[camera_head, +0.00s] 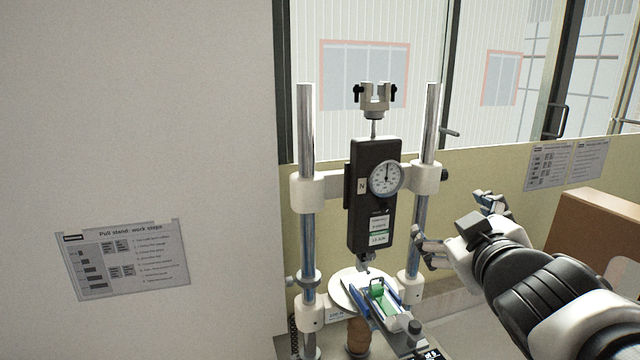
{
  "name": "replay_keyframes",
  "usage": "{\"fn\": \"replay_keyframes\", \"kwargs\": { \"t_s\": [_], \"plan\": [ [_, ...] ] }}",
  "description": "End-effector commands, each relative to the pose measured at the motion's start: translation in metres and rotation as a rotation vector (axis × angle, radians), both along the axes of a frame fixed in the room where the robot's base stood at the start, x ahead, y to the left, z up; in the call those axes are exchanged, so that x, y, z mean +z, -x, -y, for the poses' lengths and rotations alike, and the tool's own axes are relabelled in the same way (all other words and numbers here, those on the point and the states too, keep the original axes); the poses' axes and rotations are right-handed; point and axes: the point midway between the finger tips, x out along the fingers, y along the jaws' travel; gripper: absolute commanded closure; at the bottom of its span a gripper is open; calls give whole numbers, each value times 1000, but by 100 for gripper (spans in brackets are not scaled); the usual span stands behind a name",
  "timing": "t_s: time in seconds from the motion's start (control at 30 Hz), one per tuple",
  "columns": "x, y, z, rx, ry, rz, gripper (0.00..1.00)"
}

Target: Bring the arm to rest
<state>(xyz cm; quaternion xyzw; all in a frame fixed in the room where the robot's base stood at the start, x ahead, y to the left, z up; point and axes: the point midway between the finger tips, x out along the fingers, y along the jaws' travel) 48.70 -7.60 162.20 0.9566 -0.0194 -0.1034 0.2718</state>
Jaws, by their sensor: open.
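My gripper (462,222) is at the right of the pull stand, with its fingers spread apart and nothing seen between them. My arm reaches in from the lower right corner. The pull stand (306,130) has two upright metal posts. A black force gauge (373,225) with a round dial hangs between the posts. The lower fingers appear close to the right post in the picture; I cannot tell whether they touch it.
Below the gauge is a round white plate (342,291) with a blue and silver fixture holding a green piece (377,290). A brown box (597,227) stands at the right, behind my arm. Instruction sheets hang on the left wall (124,262) and the back panel (549,166).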

Motion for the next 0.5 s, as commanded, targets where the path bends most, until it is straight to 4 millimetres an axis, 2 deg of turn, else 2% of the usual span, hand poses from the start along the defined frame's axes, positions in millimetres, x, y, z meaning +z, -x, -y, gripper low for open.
{"fn": "replay_keyframes", "kwargs": {
  "t_s": [0.1,0.2,0.3,0.5],
  "plan": [
    [-38,44,4,-143,-128,-163,17],
    [-78,88,-4,-223,-241,-328,17],
    [-115,132,-22,-262,-343,-495,17],
    [-166,215,-70,-257,-492,-799,17]
  ]
}}
